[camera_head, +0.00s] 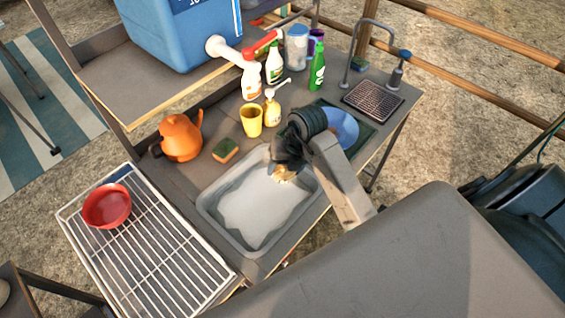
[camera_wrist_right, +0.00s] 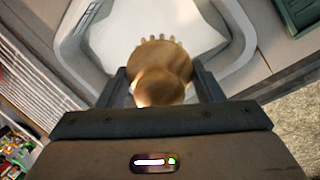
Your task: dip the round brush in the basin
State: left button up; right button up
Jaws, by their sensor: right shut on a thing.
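The grey basin (camera_head: 222,221) sits in the worktop and holds whitish, foamy-looking water. My right gripper (camera_head: 284,168) is over the basin's upper right part, in front of its far edge. In the right wrist view, the right gripper (camera_wrist_right: 162,92) is shut on the round brush (camera_wrist_right: 160,62), a tan wooden brush with a knob and short bristles along its far edge. The brush shows over the basin (camera_wrist_right: 75,52) there. In the head view only a small pale bit of the brush shows below the gripper; I cannot tell whether it touches the water. My left gripper is not in view.
A white drying rack (camera_head: 150,262) with a red bowl (camera_head: 107,205) stands left of the basin. An orange kettle (camera_head: 181,138), a sponge (camera_head: 225,150), a yellow cup (camera_head: 251,120) and several bottles stand behind. A blue plate (camera_head: 342,128) lies to the right.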

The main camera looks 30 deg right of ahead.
jog(key=shift+a, duration=0.4)
jog(key=shift+f+b, duration=5.2)
jog(key=shift+f, duration=1.65)
jog(key=shift+r, duration=0.15)
notch_tip(320, 180, up, 12)
jog(key=p, duration=1.1)
jog(key=shift+r, duration=0.2)
jog(key=shift+f, duration=0.1)
